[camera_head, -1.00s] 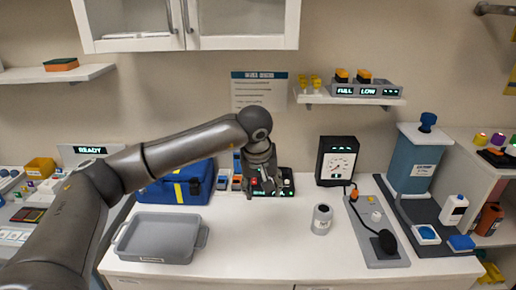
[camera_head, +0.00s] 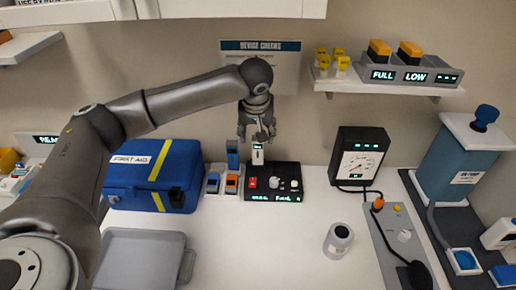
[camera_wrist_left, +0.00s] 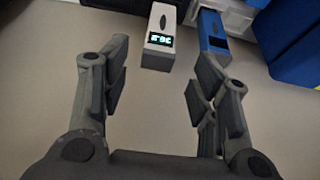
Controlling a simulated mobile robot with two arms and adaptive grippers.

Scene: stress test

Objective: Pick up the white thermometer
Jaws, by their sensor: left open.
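The white thermometer (camera_head: 258,155) stands upright behind the left part of the black control box. In the left wrist view the thermometer (camera_wrist_left: 160,38) has a small lit display and lies ahead of the fingers, near the top edge. My left gripper (camera_head: 257,136) hangs over it, with its fingers at the thermometer's top in the head view. In the wrist view the gripper (camera_wrist_left: 160,84) is open, and the space between its fingers is empty. My right gripper is not in view.
A similar blue device (camera_head: 232,154) stands close to the thermometer's left. The black control box (camera_head: 285,185) is in front, and small blue and orange devices (camera_head: 232,184) lie beside it. A blue first aid bag (camera_head: 140,178) is further left.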

